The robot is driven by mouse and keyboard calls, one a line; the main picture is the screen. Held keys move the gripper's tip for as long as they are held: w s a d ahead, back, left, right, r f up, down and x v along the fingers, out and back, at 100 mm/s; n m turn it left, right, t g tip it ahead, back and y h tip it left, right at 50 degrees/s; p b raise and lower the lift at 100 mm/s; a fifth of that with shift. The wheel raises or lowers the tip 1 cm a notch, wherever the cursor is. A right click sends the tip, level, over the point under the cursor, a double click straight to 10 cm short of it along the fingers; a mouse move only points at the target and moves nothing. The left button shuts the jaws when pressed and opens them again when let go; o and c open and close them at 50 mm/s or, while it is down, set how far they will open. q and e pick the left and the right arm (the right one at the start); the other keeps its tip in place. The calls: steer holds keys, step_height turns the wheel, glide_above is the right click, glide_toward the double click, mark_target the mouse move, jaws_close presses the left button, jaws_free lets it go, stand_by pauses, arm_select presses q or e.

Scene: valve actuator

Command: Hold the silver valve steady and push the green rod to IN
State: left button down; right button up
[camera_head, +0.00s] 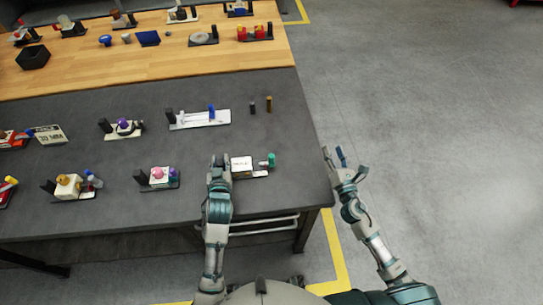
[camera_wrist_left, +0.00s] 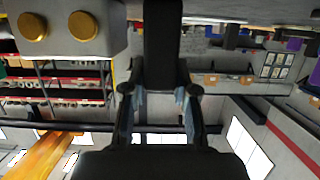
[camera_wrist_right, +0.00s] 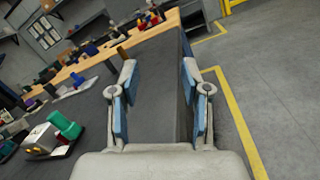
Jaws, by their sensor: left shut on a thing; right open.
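The silver valve (camera_head: 241,163) is a pale box on a base near the front right of the dark table. Its side with two gold discs shows in the left wrist view (camera_wrist_left: 70,28). The green rod (camera_head: 270,159) sticks out at the valve's right; it also shows in the right wrist view (camera_wrist_right: 65,124). My left gripper (camera_head: 221,160) is at the valve's left side. In the left wrist view it is shut on a black post (camera_wrist_left: 162,45) beside the box. My right gripper (camera_head: 345,160) is open and empty, right of the table's edge, apart from the rod.
Two small upright pegs (camera_head: 260,105) stand behind the valve. Several other fixtures, such as one with a blue knob (camera_head: 198,119), stand left and behind. The dark table (camera_head: 285,195) is bare between the rod and its right edge. Open floor (camera_head: 430,130) lies beyond.

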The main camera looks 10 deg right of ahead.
mark_target(273, 160)
steer(key=s+a+n+y, duration=0.1)
steer(key=s+a+n, duration=0.1)
steer(key=a, duration=0.4)
steer(key=s+a+n+g+y, duration=0.1)
steer(key=s+a+n, duration=0.1)
steer(key=s+a, duration=0.2)
steer(key=s+a+f+n+y, duration=0.1)
steer(key=s+a+n, duration=0.1)
steer(key=a, duration=0.6)
steer(key=shift+s+f+n+g+y, duration=0.1)
steer(key=shift+s+n+g+y, duration=0.25)
steer(key=shift+s, duration=0.2)
steer(key=shift+w+a, duration=0.2)
steer(key=shift+w, duration=0.05)
steer(key=x, duration=1.1)
steer(key=shift+w+d+f, duration=0.1)
steer(key=shift+d+f, duration=0.05)
jaws_close()
